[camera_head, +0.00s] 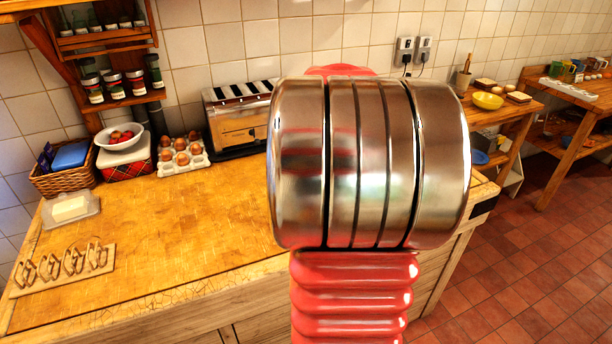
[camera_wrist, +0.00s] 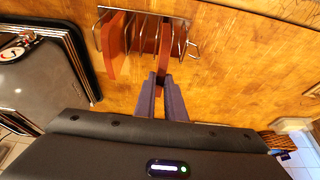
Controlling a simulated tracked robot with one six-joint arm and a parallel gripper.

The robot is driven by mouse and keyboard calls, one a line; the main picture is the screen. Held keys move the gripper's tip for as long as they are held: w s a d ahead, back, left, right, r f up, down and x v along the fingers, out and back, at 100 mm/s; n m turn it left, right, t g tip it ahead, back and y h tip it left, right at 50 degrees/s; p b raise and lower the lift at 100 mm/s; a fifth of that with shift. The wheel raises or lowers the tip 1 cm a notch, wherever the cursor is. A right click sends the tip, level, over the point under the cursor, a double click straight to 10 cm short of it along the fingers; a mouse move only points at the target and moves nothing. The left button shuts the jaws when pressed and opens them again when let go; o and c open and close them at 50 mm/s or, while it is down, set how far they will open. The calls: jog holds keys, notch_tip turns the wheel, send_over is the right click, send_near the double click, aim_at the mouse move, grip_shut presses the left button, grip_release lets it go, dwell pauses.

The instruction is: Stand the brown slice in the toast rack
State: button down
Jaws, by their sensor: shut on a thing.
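The wire toast rack (camera_wrist: 194,46) is at the top middle of the wrist view, on the wooden counter. An orange-brown slice (camera_wrist: 114,45) stands at its left end, and a similar upright piece (camera_wrist: 149,32) shows near its middle. My gripper (camera_wrist: 168,84) has its two grey-purple fingers close together, shut on a brown slice (camera_wrist: 165,45) that is seen edge-on and upright among the rack's wires. I cannot tell whether this slice touches the rack's base. In the head view, my arm covers the middle, and the rack and gripper are hidden.
The toaster (camera_head: 238,122) stands against the tiled wall, close to the rack in the wrist view (camera_wrist: 48,60). Bare counter (camera_head: 190,220) lies between.

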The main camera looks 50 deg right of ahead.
jog(key=c, duration=1.7)
grip_release()
jog(key=shift+c, duration=0.2)
jog(key=v, duration=1.3)
jog(key=shift+s+r, duration=0.2)
jog(key=shift+r, duration=0.1)
jog(key=w+a+f+n+t+y, duration=0.1)
jog(key=a+f+n, duration=0.1)
jog(key=a, duration=1.3)
jog(key=w+a+f+n, duration=0.2)
jog(key=a, duration=1.3)
jog(key=s+a+f+n, duration=0.1)
jog(key=s+a+f, duration=0.1)
jog(key=a, duration=0.2)
jog(key=s+a+f+n+y, duration=0.1)
jog(key=s+a+f, duration=0.2)
jog(key=a, duration=0.1)
jog(key=shift+a+t, duration=0.4)
